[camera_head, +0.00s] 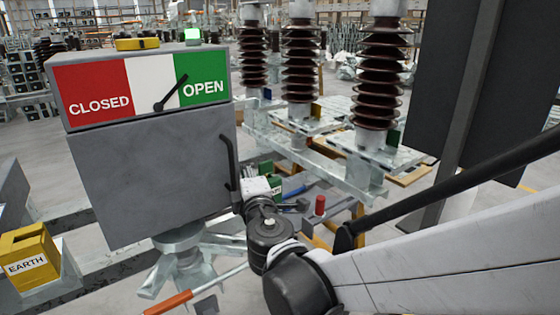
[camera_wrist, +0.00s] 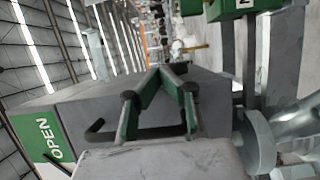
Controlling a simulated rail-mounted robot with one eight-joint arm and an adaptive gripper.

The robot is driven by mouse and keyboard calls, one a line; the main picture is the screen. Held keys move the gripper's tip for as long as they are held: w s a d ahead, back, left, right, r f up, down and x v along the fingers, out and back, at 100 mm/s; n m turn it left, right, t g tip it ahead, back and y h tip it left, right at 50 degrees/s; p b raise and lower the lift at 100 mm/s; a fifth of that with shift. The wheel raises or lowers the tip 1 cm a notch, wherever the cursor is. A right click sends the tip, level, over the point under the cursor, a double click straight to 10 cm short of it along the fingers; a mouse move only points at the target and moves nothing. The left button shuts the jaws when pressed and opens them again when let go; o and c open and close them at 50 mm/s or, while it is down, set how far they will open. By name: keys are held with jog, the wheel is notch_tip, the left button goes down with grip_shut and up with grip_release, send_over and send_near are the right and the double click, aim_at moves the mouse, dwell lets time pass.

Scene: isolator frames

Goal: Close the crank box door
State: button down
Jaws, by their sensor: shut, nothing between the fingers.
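The crank box (camera_head: 150,170) is a grey metal box at the left of the head view. Its top panel reads CLOSED on red and OPEN on green, with a black pointer between. The grey door face shows below, with a black bar handle (camera_head: 228,165) at its right edge. I cannot tell whether a gap remains around the door. My gripper (camera_wrist: 166,72) is shut and empty in the wrist view, its green fingers converging. The handle (camera_wrist: 100,133) passes behind the fingers in that view; contact is unclear. In the head view my gripper is small, just right of the handle, and partly hidden.
A yellow EARTH box (camera_head: 28,258) stands at lower left. Brown ribbed insulators (camera_head: 300,70) rise on metal frames behind my arm. A dark panel (camera_head: 480,90) stands at right. An orange-ended rod (camera_head: 170,303) lies below the box.

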dwell(0.4)
jog(key=s+d+r+m+g+h+p, duration=0.1)
jog(key=s+d+m+h, duration=0.3)
jog(key=d, duration=0.6)
jog(key=s+d+m+g+h+p, duration=0.15)
jog(key=d+m, duration=0.35)
jog(key=d, duration=0.5)
jog(key=s+d+r+m+g+h+p, duration=0.1)
jog(key=s+d+m+h+p, duration=0.3)
jog(key=d, duration=0.6)
jog(key=s+f+m+g+y, duration=0.4)
jog(key=s+m, duration=0.4)
jog(key=s, duration=0.5)
jog(key=shift+s+d+f+m+g, duration=0.3)
jog(key=shift+f+g, duration=0.35)
jog(key=shift+g, duration=0.6)
